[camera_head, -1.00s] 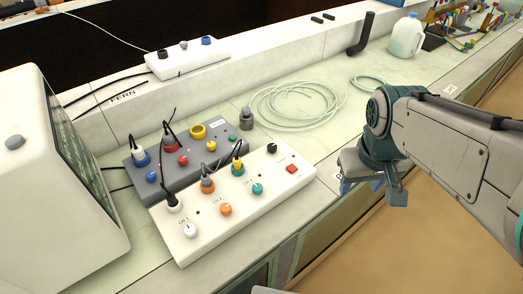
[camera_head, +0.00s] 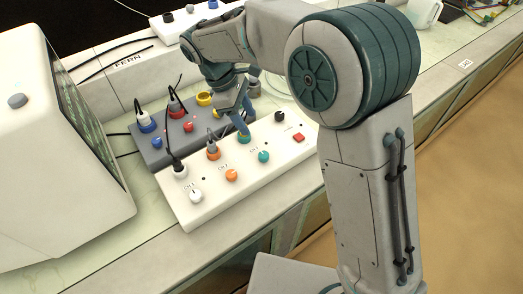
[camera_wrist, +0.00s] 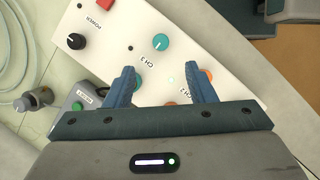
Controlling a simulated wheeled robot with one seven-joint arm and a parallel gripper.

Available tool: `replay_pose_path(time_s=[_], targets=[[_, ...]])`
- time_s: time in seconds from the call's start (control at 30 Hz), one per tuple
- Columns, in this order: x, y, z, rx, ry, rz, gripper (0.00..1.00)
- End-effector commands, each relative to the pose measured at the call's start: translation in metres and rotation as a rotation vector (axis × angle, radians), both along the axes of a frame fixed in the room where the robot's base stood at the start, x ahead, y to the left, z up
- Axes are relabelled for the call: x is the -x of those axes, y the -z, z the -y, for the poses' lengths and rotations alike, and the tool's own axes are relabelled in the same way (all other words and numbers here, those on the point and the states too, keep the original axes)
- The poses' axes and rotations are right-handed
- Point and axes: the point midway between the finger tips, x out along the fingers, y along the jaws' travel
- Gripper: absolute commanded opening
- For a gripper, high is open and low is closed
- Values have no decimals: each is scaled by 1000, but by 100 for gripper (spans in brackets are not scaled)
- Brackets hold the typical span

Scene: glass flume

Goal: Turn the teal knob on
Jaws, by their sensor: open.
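The teal knob (camera_head: 263,156) is a small round dial with a pale pointer line on the white control box (camera_head: 190,219), beside the CH 3 label. In the wrist view the teal knob (camera_wrist: 160,42) shows whole, beyond my fingertips and between their lines. My gripper (camera_head: 243,131) is over the back edge of the white box, behind the teal knob and apart from it. In the wrist view my gripper (camera_wrist: 161,82) has its two blue fingers spread with nothing held between them. A finger partly hides the CH 3 connector.
On the white box are an orange knob (camera_head: 232,175), a white knob (camera_head: 195,195), a black knob (camera_head: 279,116) and a red button (camera_head: 299,137). Cables rise from its plugs. A grey box (camera_head: 157,160) stands behind, a monitor (camera_head: 40,170) at left.

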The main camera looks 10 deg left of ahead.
Motion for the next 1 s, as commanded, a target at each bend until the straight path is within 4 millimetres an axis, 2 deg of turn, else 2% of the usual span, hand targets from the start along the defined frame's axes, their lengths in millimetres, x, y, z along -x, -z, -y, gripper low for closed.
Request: replay_pose_path(time_s=[0.1, 0.23, 0.37, 0.7, 0.8, 1.0], targets=[[1, 6, -10, 14, -34, -11, 50], [1, 16, -8, 17, -42, -14, 50], [1, 35, 1, 19, -40, -16, 50], [-1, 101, 29, 18, -40, -15, 50], [-2, 115, 34, 17, -40, -15, 50], [-2, 131, 41, 16, -39, -13, 50]])
